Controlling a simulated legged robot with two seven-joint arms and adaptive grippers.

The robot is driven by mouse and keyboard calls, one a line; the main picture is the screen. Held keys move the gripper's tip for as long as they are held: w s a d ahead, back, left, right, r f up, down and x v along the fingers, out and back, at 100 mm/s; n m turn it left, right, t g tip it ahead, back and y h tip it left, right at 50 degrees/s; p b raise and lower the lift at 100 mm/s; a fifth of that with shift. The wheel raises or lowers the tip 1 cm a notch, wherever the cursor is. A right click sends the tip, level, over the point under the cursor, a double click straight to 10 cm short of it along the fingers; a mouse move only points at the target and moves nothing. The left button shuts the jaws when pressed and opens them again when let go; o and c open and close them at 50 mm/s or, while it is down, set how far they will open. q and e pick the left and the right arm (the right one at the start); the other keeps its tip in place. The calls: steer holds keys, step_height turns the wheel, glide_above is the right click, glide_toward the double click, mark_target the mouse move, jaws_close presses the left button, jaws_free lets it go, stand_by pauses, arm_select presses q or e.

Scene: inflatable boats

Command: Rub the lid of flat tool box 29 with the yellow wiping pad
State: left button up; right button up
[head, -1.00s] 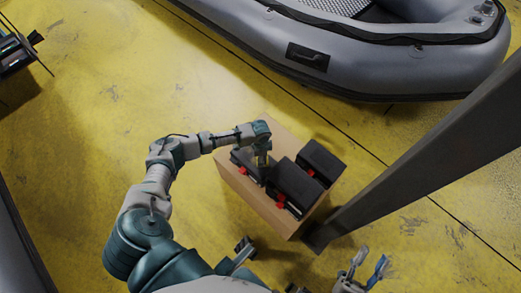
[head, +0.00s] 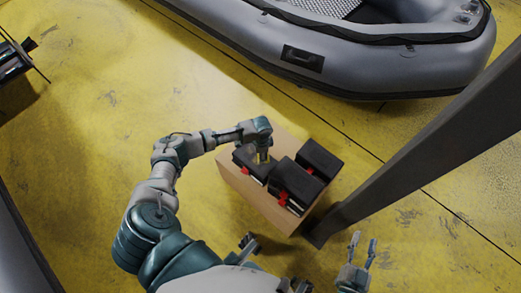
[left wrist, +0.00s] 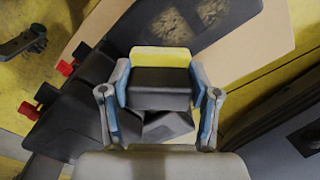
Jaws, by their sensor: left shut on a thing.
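My left gripper (head: 264,157) is over the leftmost of three black tool boxes (head: 246,160). In the left wrist view its blue fingers (left wrist: 160,92) are shut on the wiping pad (left wrist: 160,56), which is yellow with a dark block. Beyond the pad lies a dark flat lid (left wrist: 204,14) with two pale speckled patches. I cannot tell whether the pad touches the lid, and no number is readable on the boxes. My right gripper (head: 362,248) is at the lower right, empty, with its fingers apart.
The boxes, with red latches, stand on a tan box-shaped stand (head: 262,202). The middle box (head: 297,178) and right box (head: 320,157) are close by. A dark post (head: 410,160) rises right of the stand. A grey inflatable boat (head: 370,65) lies behind.

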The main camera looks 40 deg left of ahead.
arm_select(q)
steer(key=shift+d+r+p, duration=0.2)
steer(key=shift+r+p, duration=0.1)
steer(key=shift+r, duration=0.15)
steer(key=shift+d+r+p, duration=0.2)
steer(key=shift+r+p, duration=0.05)
steer(key=shift+r, duration=0.45)
steer(key=shift+a+r+p, duration=0.1)
steer(key=shift+a+p, duration=0.2)
steer(key=shift+p, duration=0.2)
arm_select(e)
step_height(320, 180, down, 6)
steer(key=s+d+g+h, duration=0.1)
steer(key=s+g, duration=0.1)
steer(key=g, duration=0.2)
steer(key=shift+s+d+r+g, duration=0.15)
steer(key=shift+s+d+g, duration=0.15)
steer(key=shift+s+d, duration=0.1)
arm_select(q)
steer(key=shift+d, duration=0.2)
arm_select(e)
steer(key=shift+d, duration=0.15)
